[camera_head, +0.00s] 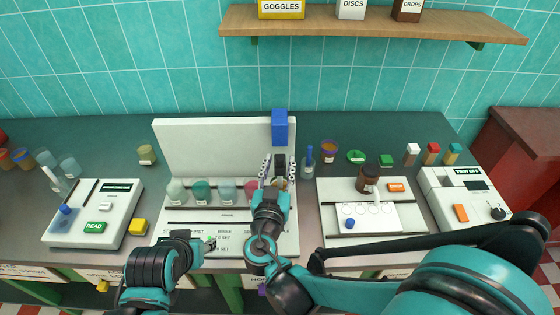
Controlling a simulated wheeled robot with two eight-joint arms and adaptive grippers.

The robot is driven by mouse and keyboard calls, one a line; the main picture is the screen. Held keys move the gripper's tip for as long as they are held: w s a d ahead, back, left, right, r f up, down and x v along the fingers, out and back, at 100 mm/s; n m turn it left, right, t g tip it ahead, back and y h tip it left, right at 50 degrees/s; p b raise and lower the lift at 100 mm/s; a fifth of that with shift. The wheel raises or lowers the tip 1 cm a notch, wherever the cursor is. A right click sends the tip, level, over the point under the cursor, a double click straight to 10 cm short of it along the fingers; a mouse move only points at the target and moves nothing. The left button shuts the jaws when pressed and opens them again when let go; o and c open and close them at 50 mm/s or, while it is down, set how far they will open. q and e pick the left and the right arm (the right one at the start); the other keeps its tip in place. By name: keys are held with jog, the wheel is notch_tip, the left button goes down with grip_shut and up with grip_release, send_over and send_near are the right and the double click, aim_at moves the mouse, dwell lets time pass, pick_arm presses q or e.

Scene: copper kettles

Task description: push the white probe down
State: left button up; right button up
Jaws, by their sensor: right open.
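My right gripper (279,167) is open in front of the white backboard (210,145) of the middle station. Its fingers stand on either side of a small dark part below a blue block (280,127); I cannot tell whether they touch it. I cannot clearly make out a white probe there, as the gripper and its arm cover the area.
A white tray (335,193) with a brown bottle (369,177) and another white device (450,190) stand right. A wooden shelf (370,24) hangs above.

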jog(key=s+a, duration=0.2)
jog(key=s, duration=0.8)
jog(key=shift+s, duration=0.2)
jog(key=shift+w+d, duration=0.1)
jog(key=d+f+g, duration=0.3)
jog(key=d, duration=0.2)
jog(key=s+d+f+g, duration=0.1)
jog(key=d+f+g, duration=0.2)
jog(key=d, duration=0.3)
jog(key=s+d+f+n+g, duration=0.1)
jog(key=d+f+g, duration=0.2)
jog(key=d, duration=0.2)
jog(key=shift+s+d+f, duration=0.1)
jog(key=shift+d+f, duration=0.1)
jog(key=shift+f, duration=0.05)
jog(key=s+y, duration=0.1)
jog(key=s, duration=0.1)
jog(key=s+d+n+g+y, duration=0.1)
jog(key=s, duration=0.1)
jog(key=shift+d+r+g+y, duration=0.1)
jog(key=shift+g+y, duration=0.2)
jog(key=shift+s+a+r+y, duration=0.2)
jog(key=shift+s+r+y, duration=0.1)
jog(key=shift+r+y, duration=0.1)
